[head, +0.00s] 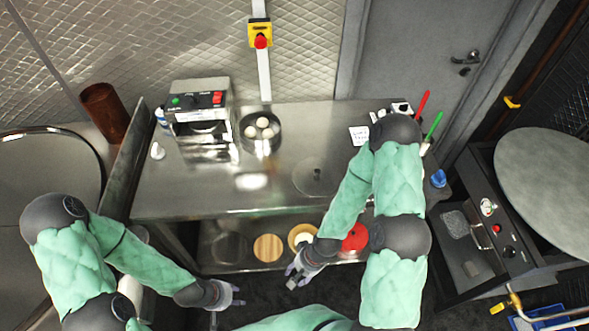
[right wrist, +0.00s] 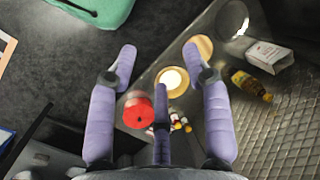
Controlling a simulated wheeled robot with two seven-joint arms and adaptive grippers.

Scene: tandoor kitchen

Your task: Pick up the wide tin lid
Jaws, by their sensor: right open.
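A wide, flat, round metal lid with a small dark knob (head: 317,177) lies on the steel counter, right of its middle. It blends with the steel and I cannot make it out in the right wrist view. My right gripper (head: 300,268) is low at the counter's front edge, in front of the lower shelf and apart from the lid. In the right wrist view its fingers (right wrist: 165,75) are spread, with nothing between them held. My left gripper (head: 232,294) is low at the front left, away from the lid, its fingers apart and empty.
The counter (head: 190,195) also holds a steel machine (head: 200,110) and a bowl of pale balls (head: 260,130). Below, the shelf holds a wooden disc (head: 267,247) and a red round item (head: 355,238). A bottle (right wrist: 250,85) and white box (right wrist: 268,55) show in the wrist view.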

